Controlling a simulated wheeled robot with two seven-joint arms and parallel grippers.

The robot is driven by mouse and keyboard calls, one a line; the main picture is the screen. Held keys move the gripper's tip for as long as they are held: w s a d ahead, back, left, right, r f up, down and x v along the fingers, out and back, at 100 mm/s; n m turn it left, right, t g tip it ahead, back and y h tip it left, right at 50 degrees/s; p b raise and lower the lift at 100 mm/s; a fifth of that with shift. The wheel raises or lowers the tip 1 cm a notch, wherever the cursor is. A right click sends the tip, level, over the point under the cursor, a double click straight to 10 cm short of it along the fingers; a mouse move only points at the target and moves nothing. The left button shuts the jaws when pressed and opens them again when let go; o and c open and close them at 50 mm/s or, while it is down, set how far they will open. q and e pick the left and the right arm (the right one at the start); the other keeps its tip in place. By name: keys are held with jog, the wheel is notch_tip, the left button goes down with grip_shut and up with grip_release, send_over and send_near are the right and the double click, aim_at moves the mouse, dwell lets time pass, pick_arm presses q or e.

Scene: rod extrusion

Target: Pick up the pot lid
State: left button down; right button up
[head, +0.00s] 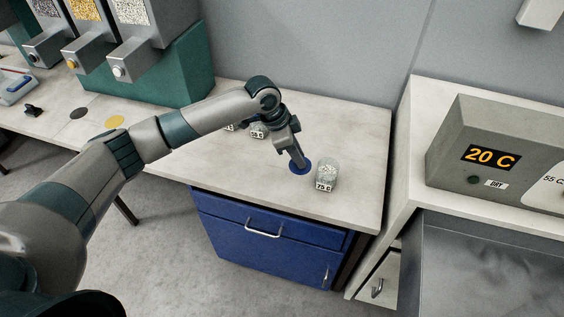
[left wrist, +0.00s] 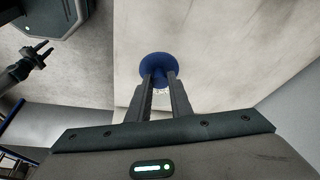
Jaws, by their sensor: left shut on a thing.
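The pot lid is a small round blue disc (head: 300,167) at the right part of the pale bench. It also shows at the fingertips in the left wrist view (left wrist: 159,66). My left gripper (head: 299,162) points down and is shut on the lid's middle, with the two fingers close together. Whether the lid touches the bench or is just above it, I cannot tell. A clear jar of pale granules labelled 75 C (head: 327,174) stands just right of the lid. A dark pronged shape, seemingly my right gripper (left wrist: 40,50), shows at the left of the left wrist view; its opening is unclear.
Other small jars (head: 258,131) stand behind my left forearm, partly hidden. Hoppers with granules (head: 135,30) stand at the back left. A grey box reading 20 C (head: 490,156) is on the right bench. The bench front (head: 245,183) is clear, above a blue drawer unit (head: 270,240).

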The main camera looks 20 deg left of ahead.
aim_at(310, 169)
pick_arm(q)
jog(key=d, duration=0.1)
jog(key=d+r, duration=0.1)
jog(key=d+r+b, duration=0.1)
jog(key=shift+s+d, duration=0.2)
jog(key=shift+s, duration=0.05)
jog(key=shift+d+r, duration=0.1)
pick_arm(e)
jog(key=shift+d+f, duration=0.15)
jog(key=shift+f, duration=0.55)
jog(key=shift+d, duration=0.15)
